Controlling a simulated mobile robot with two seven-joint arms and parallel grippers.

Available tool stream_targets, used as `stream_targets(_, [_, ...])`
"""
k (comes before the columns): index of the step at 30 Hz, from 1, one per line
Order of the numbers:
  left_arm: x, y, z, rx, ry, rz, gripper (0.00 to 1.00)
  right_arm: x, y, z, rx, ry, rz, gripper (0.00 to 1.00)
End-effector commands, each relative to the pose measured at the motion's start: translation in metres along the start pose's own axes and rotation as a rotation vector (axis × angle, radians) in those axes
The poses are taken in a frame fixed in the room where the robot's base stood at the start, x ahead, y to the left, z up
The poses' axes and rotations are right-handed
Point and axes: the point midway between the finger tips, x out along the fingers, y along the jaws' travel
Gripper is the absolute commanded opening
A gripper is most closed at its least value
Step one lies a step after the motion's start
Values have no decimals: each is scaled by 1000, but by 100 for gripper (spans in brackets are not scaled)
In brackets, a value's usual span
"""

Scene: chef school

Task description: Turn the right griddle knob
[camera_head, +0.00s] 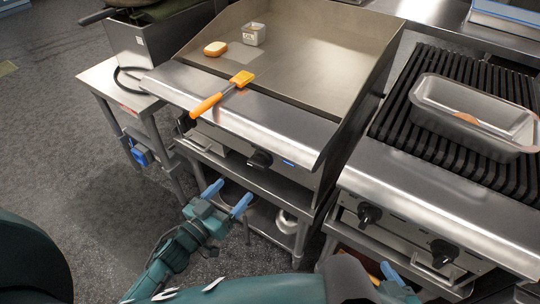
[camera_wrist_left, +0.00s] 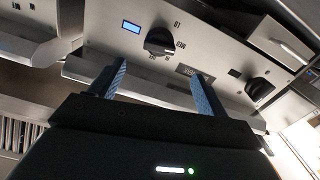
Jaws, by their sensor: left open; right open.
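The right griddle knob (camera_head: 260,160) is a black knob on the griddle's front panel, left of a small blue display. In the left wrist view, which is upside down, this knob (camera_wrist_left: 158,41) is beyond and between my fingers. My left gripper (camera_head: 228,195) is open and empty. It is below and in front of the right knob, apart from it. Its blue fingers also show in the left wrist view (camera_wrist_left: 155,85). The left griddle knob (camera_head: 185,122) is further left on the panel and also shows in the wrist view (camera_wrist_left: 259,88). My right gripper (camera_head: 392,275) is partly visible at the bottom edge.
An orange brush (camera_head: 220,94) lies across the griddle's front ledge, its handle reaching toward the edge. A sponge (camera_head: 215,49) and a small container (camera_head: 253,34) are on the griddle. A grill (camera_head: 400,135) with a metal pan (camera_head: 470,120) and front knobs stands to the right.

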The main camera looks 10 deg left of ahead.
Motion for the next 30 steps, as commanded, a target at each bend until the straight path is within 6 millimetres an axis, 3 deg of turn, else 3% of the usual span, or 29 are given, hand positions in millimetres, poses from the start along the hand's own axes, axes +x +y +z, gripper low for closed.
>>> stream_targets(5, [15,1,0,-2,1,2,76,-2,-3,1,4,-2,-5,83])
stream_targets(15, [85,1,0,-2,2,1,76,0,-3,8,11,-7,-8,83])
stream_targets(21, [116,1,1,-2,0,1,76,2,-2,11,16,-5,-8,83])
stream_targets(30, [131,1,1,-2,-2,1,76,0,-1,8,15,5,-4,83])
